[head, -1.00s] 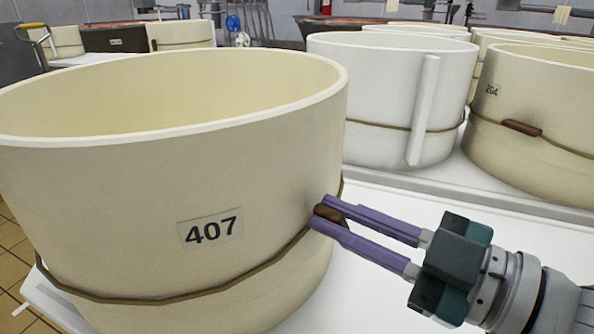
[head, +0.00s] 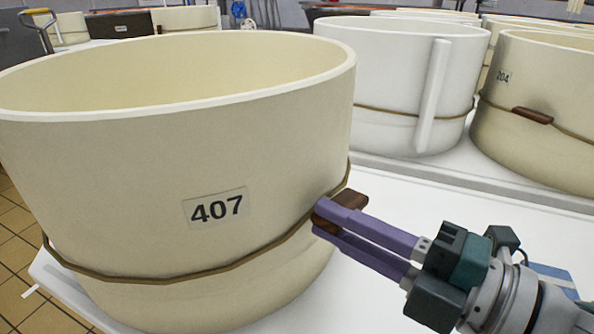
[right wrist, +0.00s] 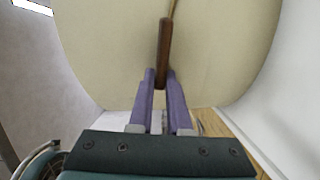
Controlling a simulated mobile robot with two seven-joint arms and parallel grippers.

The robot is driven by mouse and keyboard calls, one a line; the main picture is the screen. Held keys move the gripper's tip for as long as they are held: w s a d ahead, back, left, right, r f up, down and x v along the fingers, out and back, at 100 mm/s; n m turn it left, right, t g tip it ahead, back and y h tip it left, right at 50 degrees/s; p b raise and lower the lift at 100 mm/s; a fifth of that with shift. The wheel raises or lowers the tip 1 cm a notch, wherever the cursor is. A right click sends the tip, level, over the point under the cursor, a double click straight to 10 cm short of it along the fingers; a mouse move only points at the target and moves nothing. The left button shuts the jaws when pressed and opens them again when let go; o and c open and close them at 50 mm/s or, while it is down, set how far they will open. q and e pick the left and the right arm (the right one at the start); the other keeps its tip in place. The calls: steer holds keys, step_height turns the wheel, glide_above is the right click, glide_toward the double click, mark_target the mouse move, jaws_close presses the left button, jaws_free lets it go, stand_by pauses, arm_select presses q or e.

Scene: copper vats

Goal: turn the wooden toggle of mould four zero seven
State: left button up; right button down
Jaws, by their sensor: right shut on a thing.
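Mould 407 (head: 150,170) is a large cream open-topped hoop with a printed label "407" (head: 217,207) and a brown cord (head: 180,275) around its lower part. Its brown wooden toggle (head: 352,200) sits on the cord at the mould's right side. It also shows in the right wrist view (right wrist: 164,48), standing lengthwise between the purple fingers. My right gripper (head: 322,215) is shut on the toggle, close against the mould wall. The fingers hide part of the toggle in the head view. My left gripper is not in view.
The mould stands on a white table (head: 440,240). Behind it are a white mould (head: 385,90) with an upright white bar and a cream mould labelled 204 (head: 540,80) with its own toggle (head: 532,115). Tiled floor (head: 15,235) shows at left. The table right of mould 407 is mostly clear.

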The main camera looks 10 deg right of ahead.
steer(key=shift+f+n, duration=0.25)
steer(key=shift+n, duration=0.55)
steer(key=c, duration=0.9)
jaws_free()
steer(key=shift+o, duration=0.2)
steer(key=p+v, duration=0.1)
steer(key=v, duration=0.9)
steer(key=shift+w+r, duration=0.1)
